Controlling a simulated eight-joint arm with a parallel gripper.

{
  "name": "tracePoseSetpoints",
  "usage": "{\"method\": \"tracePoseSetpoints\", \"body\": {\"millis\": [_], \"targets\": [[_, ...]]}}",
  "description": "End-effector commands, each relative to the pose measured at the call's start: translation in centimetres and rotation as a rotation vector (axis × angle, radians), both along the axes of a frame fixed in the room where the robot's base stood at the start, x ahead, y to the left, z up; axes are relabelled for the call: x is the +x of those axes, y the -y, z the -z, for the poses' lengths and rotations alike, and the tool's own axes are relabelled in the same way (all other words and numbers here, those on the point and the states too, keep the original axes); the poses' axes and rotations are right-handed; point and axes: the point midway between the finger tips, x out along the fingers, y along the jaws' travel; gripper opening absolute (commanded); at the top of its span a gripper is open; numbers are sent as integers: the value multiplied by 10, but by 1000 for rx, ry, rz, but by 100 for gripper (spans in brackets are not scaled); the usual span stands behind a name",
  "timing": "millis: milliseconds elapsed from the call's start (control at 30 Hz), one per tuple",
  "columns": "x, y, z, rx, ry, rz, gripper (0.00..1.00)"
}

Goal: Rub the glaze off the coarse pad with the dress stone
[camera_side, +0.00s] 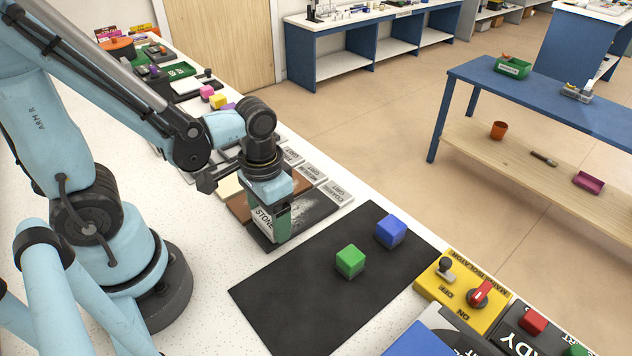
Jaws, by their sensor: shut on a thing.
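My gripper (268,197) points down over the row of pads and is shut on the dress stone (283,226). The stone is a green block with a pale face lettered "STONE". It is held upright, its lower end at the near part of the dark coarse pad (322,207); I cannot tell whether it touches. Whitish marks show on the pad beside the stone. A label reading "COARSE" and "GRIT" (336,191) lies at the pad's far end. The stone and gripper hide part of the pad.
A brown pad (238,207) and a cream pad (229,187) lie left of the coarse pad. A black mat (300,300) in front bears a green cube (350,262) and a blue cube (390,231). A yellow isolator box (462,290) stands at right.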

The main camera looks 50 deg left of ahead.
Motion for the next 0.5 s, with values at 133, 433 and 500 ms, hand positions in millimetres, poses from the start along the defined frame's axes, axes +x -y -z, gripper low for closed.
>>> {"method": "tracePoseSetpoints", "body": {"millis": [133,433,500], "targets": [[0,0,2,0,0,0,47],[0,0,4,0,0,0,47],[1,0,4,0,0,0,47]]}}
